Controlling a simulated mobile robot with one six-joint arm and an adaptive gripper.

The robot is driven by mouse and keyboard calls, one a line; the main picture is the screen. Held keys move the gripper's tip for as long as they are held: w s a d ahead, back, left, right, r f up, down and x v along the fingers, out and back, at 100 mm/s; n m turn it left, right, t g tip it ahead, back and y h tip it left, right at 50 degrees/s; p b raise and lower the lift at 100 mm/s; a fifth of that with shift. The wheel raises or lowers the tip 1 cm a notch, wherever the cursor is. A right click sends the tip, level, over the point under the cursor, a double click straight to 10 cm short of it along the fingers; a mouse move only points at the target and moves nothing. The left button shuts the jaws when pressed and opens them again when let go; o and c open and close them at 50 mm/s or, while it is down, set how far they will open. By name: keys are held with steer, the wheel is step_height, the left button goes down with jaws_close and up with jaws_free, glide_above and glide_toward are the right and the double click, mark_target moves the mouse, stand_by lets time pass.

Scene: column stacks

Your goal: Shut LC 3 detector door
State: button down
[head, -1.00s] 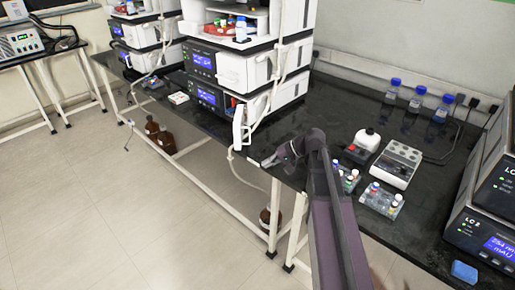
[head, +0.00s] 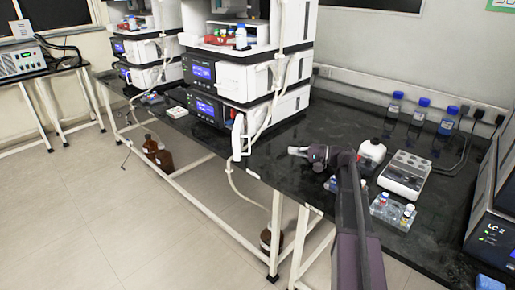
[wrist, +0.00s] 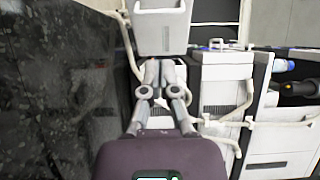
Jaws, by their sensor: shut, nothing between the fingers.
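The middle instrument stack has a lower module with a blue-lit display (head: 205,108). A narrow white door (head: 238,136) stands out from that module's front, open, with a red part (head: 230,113) showing behind it. The LC 3 label cannot be read. My gripper (head: 291,150) is shut and empty, above the black bench to the right of the door and apart from it. In the wrist view my gripper (wrist: 160,66) has its fingers together, pointing toward a white panel (wrist: 162,30) that looks like the door.
White tubing (head: 262,120) hangs down the stack's front. Blue-capped bottles (head: 420,110) stand at the wall. The bench between stack and gripper is clear.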

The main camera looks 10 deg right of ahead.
steer(key=shift+a, duration=0.1)
steer(key=x, duration=1.4)
stand_by(0.5)
